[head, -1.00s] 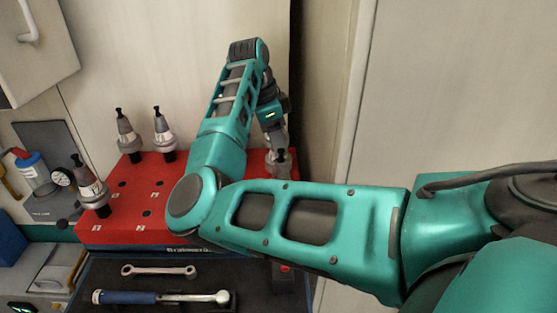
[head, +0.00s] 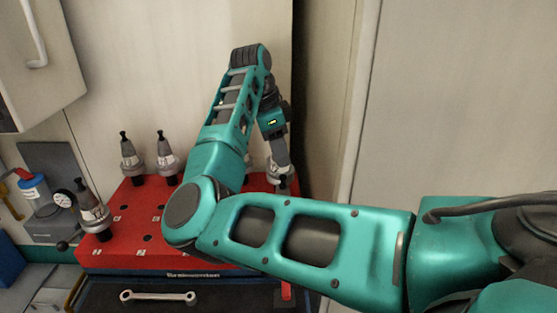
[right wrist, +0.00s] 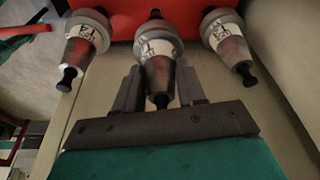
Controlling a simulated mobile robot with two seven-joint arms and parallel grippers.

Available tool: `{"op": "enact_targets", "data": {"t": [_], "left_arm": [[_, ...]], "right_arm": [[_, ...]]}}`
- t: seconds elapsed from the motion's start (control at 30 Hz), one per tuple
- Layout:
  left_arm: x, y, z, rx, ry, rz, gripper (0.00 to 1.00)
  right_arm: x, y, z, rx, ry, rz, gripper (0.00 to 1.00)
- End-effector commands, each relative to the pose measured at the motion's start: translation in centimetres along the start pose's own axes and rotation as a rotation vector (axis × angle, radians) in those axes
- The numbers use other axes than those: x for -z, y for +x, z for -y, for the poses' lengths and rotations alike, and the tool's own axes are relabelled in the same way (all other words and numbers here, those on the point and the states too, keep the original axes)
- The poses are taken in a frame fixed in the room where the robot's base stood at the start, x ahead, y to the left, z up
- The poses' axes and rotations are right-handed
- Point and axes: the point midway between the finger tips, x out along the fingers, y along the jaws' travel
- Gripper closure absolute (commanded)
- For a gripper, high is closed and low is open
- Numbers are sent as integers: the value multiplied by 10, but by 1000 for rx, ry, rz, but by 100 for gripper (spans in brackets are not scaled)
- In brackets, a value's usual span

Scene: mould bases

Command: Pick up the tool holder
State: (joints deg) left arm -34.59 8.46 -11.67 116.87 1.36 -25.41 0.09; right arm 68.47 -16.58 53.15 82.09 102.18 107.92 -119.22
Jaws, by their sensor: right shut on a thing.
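My right gripper (head: 281,165) is shut on a metal tool holder (head: 283,178) at the right end of the red mould base (head: 125,255). In the right wrist view, both fingers (right wrist: 158,88) sit on either side of this silver holder (right wrist: 156,50), which has a white label and a dark knob tip. Two similar labelled holders stand on its left (right wrist: 85,40) and right (right wrist: 228,42), clear of the fingers. I cannot tell whether the held holder is raised from its seat; my arm hides part of the base. My left gripper is not in view.
More holders stand on the base: two at the back (head: 131,160) (head: 166,158) and one at the left (head: 93,212). A spanner (head: 158,296) lies in front of the base. A wall (head: 180,60) rises close behind. A bottle and gauge are at the left.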

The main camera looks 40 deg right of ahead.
Motion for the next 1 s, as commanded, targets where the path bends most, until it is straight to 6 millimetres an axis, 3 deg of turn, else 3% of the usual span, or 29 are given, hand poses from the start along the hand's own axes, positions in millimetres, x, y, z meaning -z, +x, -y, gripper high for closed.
{"op": "enact_targets", "data": {"t": [0.03, 0.6, 1.0], "left_arm": [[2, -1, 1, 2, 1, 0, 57], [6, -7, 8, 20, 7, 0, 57], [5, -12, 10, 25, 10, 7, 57]], "right_arm": [[4, -14, 1, 10, 3, 0, 100], [34, -121, 1, 8, 2, 1, 100], [43, -156, 0, 5, 2, -1, 100]]}}
